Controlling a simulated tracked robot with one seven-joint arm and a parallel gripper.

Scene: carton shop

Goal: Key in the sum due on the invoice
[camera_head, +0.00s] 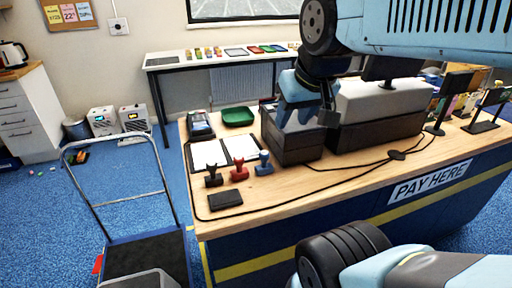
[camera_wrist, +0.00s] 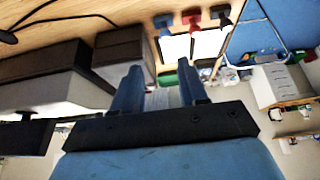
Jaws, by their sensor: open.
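My gripper (camera_head: 300,122) hangs over the counter near the dark box, fingers apart and empty; the wrist view shows both blue fingers (camera_wrist: 158,72) with a gap between them. An open black folder with white sheets (camera_head: 240,147) lies left of the gripper on the counter; it also shows in the wrist view (camera_wrist: 174,48). Any writing on the sheets is too small to read, and I cannot tell whether one is the invoice. A small dark device with a bluish top (camera_head: 200,123) lies behind the folder; I cannot make out keys.
Black (camera_head: 213,175), red (camera_head: 239,168) and blue (camera_head: 264,163) stamps stand before the folder. A black pad (camera_head: 225,199), green tray (camera_head: 238,116), dark box (camera_head: 290,148) and cables share the counter (camera_head: 330,185). A trolley (camera_head: 150,255) stands at left.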

